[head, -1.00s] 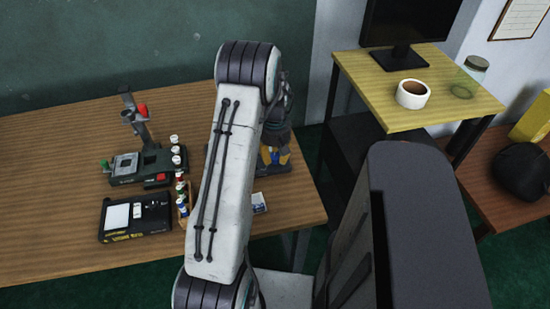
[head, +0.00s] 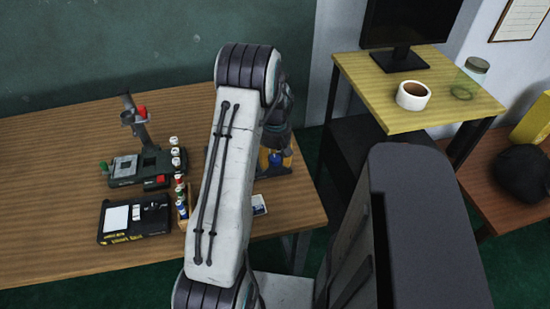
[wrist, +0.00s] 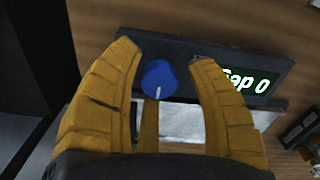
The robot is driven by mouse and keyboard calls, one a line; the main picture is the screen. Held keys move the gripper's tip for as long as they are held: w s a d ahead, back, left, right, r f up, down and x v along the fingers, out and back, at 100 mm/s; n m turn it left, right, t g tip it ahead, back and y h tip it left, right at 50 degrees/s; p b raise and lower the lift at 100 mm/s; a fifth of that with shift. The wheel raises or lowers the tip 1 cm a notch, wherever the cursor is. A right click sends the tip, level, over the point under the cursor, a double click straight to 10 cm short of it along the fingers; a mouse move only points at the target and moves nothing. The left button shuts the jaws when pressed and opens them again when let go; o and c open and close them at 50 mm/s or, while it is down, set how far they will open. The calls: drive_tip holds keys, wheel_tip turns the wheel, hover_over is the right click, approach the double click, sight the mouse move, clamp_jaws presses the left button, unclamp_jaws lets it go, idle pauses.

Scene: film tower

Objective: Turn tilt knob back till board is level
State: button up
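The blue knob (wrist: 158,78), with a white mark on its face, sits on the dark front of a device (wrist: 180,48) in the wrist view. My gripper (wrist: 163,55) is open, one yellow finger on each side of the knob. A gap shows on the right; I cannot tell whether the left finger touches. A pale, greyish board (wrist: 195,122) lies below the knob, partly hidden by the fingers. In the head view my gripper (head: 275,160) is at the table's right end, mostly behind my arm.
On the wooden table (head: 60,155) stand a dark green device with a post (head: 138,165), a black box with a white panel (head: 130,218) and several small bottles (head: 178,180). A yellow side table (head: 400,115) holds a cup (head: 412,97).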

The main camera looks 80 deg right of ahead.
sight(275, 158)
drive_tip(key=shift+o, duration=0.4)
drive_tip(key=shift+r, duration=0.15)
drive_tip(key=shift+r, duration=0.25)
wheel_tip(275, 158, up, 11)
drive_tip(key=shift+r, duration=0.15)
idle(0.8)
